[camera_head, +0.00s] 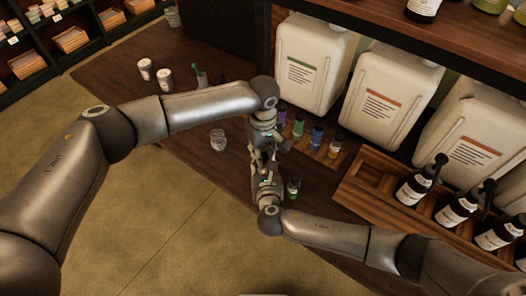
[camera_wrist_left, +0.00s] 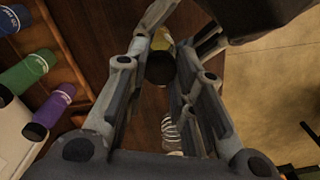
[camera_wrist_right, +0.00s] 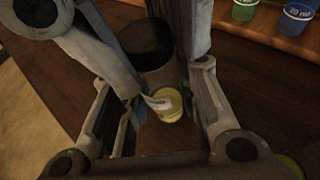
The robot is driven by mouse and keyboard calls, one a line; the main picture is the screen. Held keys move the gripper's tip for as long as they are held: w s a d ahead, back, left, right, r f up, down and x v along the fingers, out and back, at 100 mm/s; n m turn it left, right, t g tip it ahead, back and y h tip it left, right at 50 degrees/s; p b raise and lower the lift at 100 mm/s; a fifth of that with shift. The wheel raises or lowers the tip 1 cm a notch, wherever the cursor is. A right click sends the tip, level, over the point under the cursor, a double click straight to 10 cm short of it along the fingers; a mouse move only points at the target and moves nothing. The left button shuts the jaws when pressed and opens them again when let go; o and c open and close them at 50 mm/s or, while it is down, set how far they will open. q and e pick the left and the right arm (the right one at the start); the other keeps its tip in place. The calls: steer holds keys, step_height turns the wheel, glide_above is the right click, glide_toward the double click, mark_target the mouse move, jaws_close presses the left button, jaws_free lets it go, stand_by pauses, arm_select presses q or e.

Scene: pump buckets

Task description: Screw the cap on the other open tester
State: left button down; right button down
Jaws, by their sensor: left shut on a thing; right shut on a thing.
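My left gripper (camera_head: 264,140) is shut on a black cap (camera_wrist_left: 160,68). My right gripper (camera_head: 266,165) faces it from below and is shut on a small tester bottle with a yellow label (camera_wrist_right: 165,106). The cap also shows in the right wrist view (camera_wrist_right: 146,42), in line with the bottle and at its neck end. I cannot tell whether the cap is threaded on, as fingers cover the joint. In the head view the grippers nearly meet and mostly hide both things.
Several small testers, including a purple one (camera_head: 283,118) and a blue one (camera_head: 317,134), stand by large white canisters (camera_head: 310,65). A clear jar (camera_head: 218,140) stands left of the grippers. A small green bottle (camera_head: 293,188) is close to my right gripper. A wooden crate (camera_head: 372,180) holds pump bottles.

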arm_select(q)
steer(key=m, duration=0.5)
steer(key=shift+m, duration=0.3)
steer(key=m, duration=0.4)
steer(key=shift+m, duration=0.4)
steer(key=m, duration=0.4)
steer(key=shift+m, duration=0.4)
steer(key=m, duration=0.4)
steer(key=c, duration=1.2)
jaws_free()
steer(key=shift+c, duration=0.2)
steer(key=shift+r, duration=2.25)
